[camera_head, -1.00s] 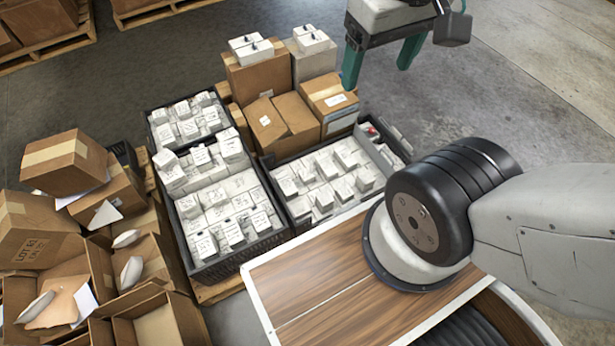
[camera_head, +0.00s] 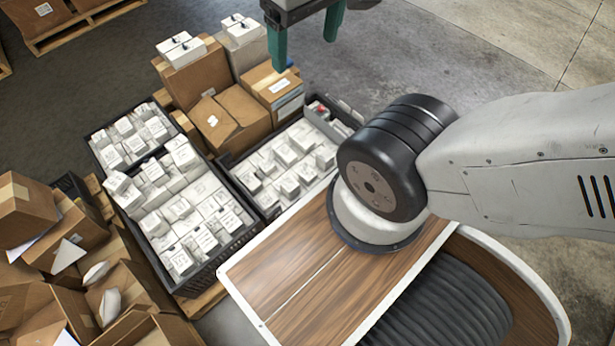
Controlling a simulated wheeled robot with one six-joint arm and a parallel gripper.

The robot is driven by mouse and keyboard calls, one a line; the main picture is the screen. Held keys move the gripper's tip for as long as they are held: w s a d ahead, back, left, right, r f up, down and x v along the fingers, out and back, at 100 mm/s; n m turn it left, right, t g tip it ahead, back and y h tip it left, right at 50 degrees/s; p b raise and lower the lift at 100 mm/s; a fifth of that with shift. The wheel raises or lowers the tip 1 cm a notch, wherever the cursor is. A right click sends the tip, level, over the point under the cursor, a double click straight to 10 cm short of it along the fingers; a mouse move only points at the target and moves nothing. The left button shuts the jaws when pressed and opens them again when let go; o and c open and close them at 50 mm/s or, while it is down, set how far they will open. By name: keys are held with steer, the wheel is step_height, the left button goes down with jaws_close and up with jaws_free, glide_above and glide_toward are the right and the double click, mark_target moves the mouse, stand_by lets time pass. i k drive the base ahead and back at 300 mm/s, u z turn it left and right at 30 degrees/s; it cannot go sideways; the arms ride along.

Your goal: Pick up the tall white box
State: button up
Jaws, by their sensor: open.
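My gripper (camera_head: 305,54) is at the top of the view, with two teal fingers apart and nothing between them. It hangs above and just behind the brown cartons. A tall pale whitish box (camera_head: 250,56) stands at the back of the stack, left of my gripper and apart from it, partly hidden by cartons. Small white boxes (camera_head: 240,27) lie on its top. Many other white boxes (camera_head: 188,157) stand in dark crates, some taller than their neighbours. I cannot tell for sure which one is the tall white box.
Brown cartons (camera_head: 228,117) stand between the dark crates (camera_head: 232,247) and my gripper. Open cartons (camera_head: 128,290) lie at lower left. Another pallet (camera_head: 85,24) is at upper left. The concrete floor (camera_head: 440,50) behind is clear. My arm and wood-topped base fill the right.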

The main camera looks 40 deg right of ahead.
mark_target(324, 159)
steer(key=z, duration=2.2)
steer(key=k, duration=0.7)
steer(key=u, duration=1.05)
steer(key=i, duration=0.5)
steer(key=z, duration=0.05)
